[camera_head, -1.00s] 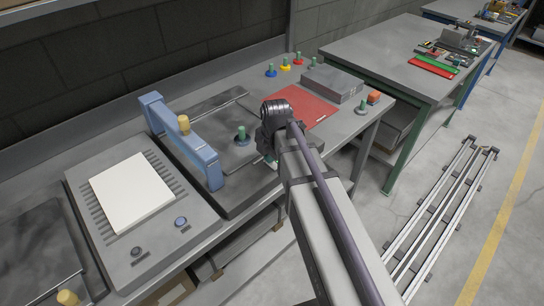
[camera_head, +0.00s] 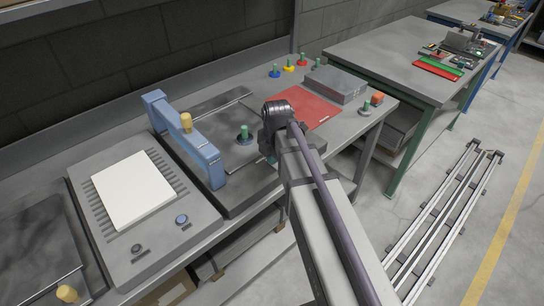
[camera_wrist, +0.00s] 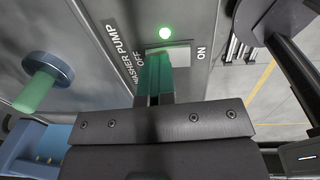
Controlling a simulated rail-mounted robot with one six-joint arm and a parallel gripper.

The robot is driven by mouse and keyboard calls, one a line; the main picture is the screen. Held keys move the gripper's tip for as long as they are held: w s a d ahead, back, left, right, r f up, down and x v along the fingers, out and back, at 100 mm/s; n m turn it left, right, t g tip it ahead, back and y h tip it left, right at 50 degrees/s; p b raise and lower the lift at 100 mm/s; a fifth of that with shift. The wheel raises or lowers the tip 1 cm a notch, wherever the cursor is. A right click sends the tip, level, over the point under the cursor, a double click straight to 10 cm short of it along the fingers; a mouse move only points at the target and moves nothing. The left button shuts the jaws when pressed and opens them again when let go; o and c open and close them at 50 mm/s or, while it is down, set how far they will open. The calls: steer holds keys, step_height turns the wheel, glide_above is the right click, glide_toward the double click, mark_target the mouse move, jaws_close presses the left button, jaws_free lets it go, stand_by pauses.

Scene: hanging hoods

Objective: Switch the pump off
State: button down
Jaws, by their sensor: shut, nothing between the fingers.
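The washer pump panel (camera_wrist: 115,80), with printed OFF and ON labels, fills much of the wrist view. Its pale switch (camera_wrist: 178,57) sits between the labels, partly hidden behind my fingers. A green lamp (camera_wrist: 165,33) beside it is lit. My gripper (camera_wrist: 155,60) is shut and empty, its green fingertips together over the OFF side of the switch. I cannot tell whether they touch it. In the head view my wrist hides the switch and most of the fingers.
A green peg on a round base (camera_head: 244,136) stands close to my wrist, left of the fingers in the wrist view (camera_wrist: 42,82). A blue bar (camera_head: 186,140) crosses the bench further left. A red mat (camera_head: 308,110) and grey box (camera_head: 335,84) lie beyond.

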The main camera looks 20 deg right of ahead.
steer(key=shift+s+d+r, duration=0.1)
steer(key=shift+s+d, duration=0.1)
steer(key=shift+s, duration=0.45)
step_height(320, 180, up, 14)
steer(key=s+p, duration=0.1)
steer(key=p, duration=1.3)
steer(key=shift+s+d, duration=0.25)
steer(key=shift+d, duration=0.1)
steer(key=shift+w+a, duration=0.1)
